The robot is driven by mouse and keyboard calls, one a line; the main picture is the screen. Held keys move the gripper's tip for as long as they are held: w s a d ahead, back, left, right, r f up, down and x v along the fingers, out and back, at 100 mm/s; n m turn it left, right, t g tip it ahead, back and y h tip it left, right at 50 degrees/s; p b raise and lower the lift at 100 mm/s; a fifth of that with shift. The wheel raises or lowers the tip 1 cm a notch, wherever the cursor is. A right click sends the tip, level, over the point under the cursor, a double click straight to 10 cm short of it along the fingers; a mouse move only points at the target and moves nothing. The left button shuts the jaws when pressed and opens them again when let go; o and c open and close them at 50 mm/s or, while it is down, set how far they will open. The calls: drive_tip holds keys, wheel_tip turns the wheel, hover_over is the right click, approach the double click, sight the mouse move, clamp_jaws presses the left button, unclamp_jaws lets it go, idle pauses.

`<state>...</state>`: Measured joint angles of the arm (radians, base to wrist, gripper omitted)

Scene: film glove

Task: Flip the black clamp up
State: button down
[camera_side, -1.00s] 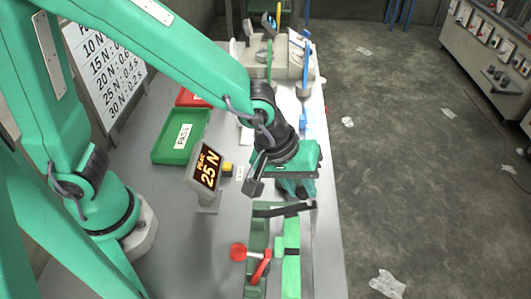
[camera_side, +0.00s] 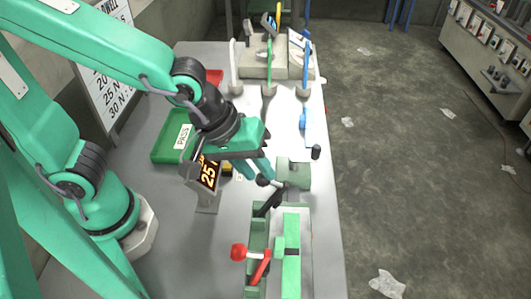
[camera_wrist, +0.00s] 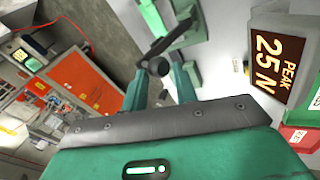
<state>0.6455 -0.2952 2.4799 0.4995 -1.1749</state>
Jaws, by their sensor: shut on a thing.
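The black clamp (camera_side: 270,203) is on the green fixture (camera_side: 257,238) at the front of the bench, its bar tilted up at a slant. In the wrist view its dark bar (camera_wrist: 172,38) and round knob end (camera_wrist: 158,67) show between the finger tips. My gripper (camera_side: 264,176) is shut on the clamp at its knob end, above the fixture's back end. In the wrist view my gripper (camera_wrist: 160,75) has one green finger on each side of the knob. The exact contact is small and partly hidden.
A display reading 25 N (camera_side: 207,174) stands close left, partly behind my gripper. A green PASS tray (camera_side: 170,143) and upright tools (camera_side: 269,65) are farther back.

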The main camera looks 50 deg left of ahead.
drive_tip(key=shift+g+y, duration=0.4)
drive_tip(key=s+a+f, duration=0.2)
drive_tip(key=shift+a+f, duration=0.1)
drive_tip(key=shift+f, duration=0.2)
drive_tip(key=shift+s, duration=0.1)
drive_tip(key=c, duration=1.2)
unclamp_jaws()
drive_tip(key=shift+t+h, duration=0.3)
drive_tip(key=shift+s+a+r, duration=0.15)
drive_tip(key=shift+s+r, duration=0.05)
drive_tip(key=shift+r, duration=1.25)
drive_tip(key=shift+s+a+r, duration=0.15)
drive_tip(key=shift+s+r, duration=0.1)
drive_tip(key=shift+r, duration=1.25)
drive_tip(key=shift+s+a+r, duration=0.15)
drive_tip(key=shift+s+r, duration=0.05)
drive_tip(key=shift+r, duration=1.25)
drive_tip(key=shift+w+a, duration=0.1)
drive_tip(key=shift+a, duration=0.05)
